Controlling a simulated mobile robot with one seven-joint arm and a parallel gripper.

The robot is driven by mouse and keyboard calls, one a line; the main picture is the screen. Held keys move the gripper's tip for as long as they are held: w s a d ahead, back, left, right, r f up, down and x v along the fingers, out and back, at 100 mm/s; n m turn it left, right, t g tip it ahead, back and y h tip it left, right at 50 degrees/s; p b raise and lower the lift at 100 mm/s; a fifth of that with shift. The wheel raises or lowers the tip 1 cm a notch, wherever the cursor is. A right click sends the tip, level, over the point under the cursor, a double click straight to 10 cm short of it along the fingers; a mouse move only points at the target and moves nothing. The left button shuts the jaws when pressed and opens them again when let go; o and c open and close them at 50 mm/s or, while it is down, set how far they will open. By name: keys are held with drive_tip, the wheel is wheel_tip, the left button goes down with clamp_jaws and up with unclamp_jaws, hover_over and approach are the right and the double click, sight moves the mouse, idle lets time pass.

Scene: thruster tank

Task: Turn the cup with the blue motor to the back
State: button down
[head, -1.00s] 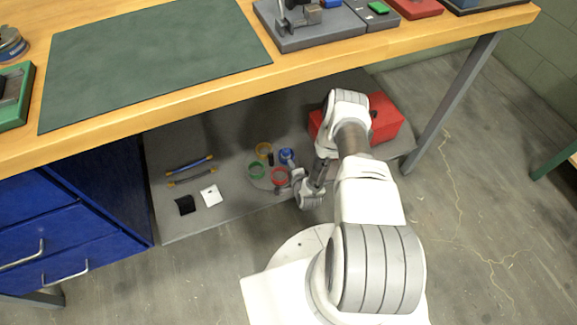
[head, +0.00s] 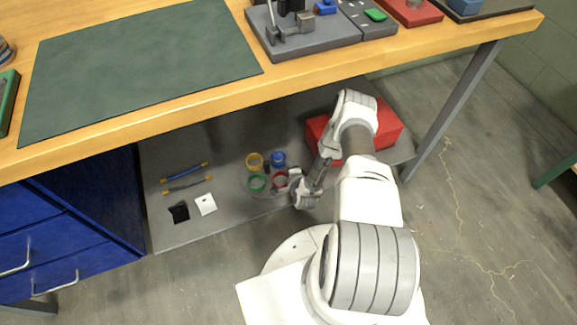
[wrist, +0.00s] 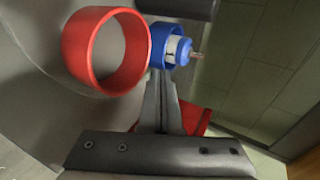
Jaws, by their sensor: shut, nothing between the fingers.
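Four small ring-like cups stand on a round grey turntable (head: 246,184) on the low shelf. The blue cup (head: 278,158) is at the back right, and the wrist view shows the blue motor (wrist: 181,50) in it, its shaft pointing right. The red cup (head: 280,181) is at the front right, large in the wrist view (wrist: 70,52). The yellow cup (head: 254,160) is at the back left and the green cup (head: 257,183) at the front left. My gripper (wrist: 160,80) is shut and empty, its tips close to the red and blue cups. I cannot tell whether they touch.
The wooden bench top (head: 120,135) overhangs the shelf (head: 180,235). A red box (head: 388,125) lies behind my arm. Blue drawers (head: 70,230) stand at the left. Two handled strips and black and white cards (head: 205,204) lie left of the turntable.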

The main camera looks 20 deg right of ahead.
drive_tip(key=shift+w+d, duration=0.1)
drive_tip(key=shift+w, duration=0.6)
drive_tip(key=shift+s+d, duration=0.1)
idle(0.6)
